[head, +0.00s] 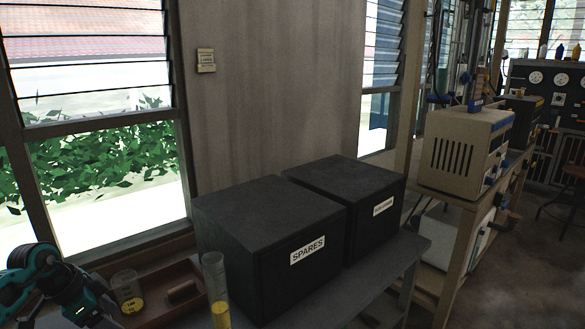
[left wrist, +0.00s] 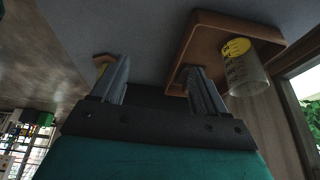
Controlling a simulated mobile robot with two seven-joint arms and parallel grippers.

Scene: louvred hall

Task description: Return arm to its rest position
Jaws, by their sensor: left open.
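My left arm (head: 55,285), teal and black, comes in at the bottom left of the head view, beside the beaker and tray; its fingertips are not clear there. In the left wrist view my left gripper (left wrist: 155,80) has its two grey fingers spread wide, with nothing held between them. A clear beaker (head: 128,291) with yellow contents stands at the left of the brown tray (head: 203,306). The beaker (left wrist: 245,72) also shows in the left wrist view, past the right-hand finger. My right gripper is in neither view.
A tall clear cylinder (head: 216,290) with yellow liquid stands right of the tray. Two black boxes, one labelled SPARES (head: 270,240) and another behind it (head: 345,190), fill much of the grey bench (head: 385,275). A brown block (head: 183,291) lies in the tray. A louvred window is behind.

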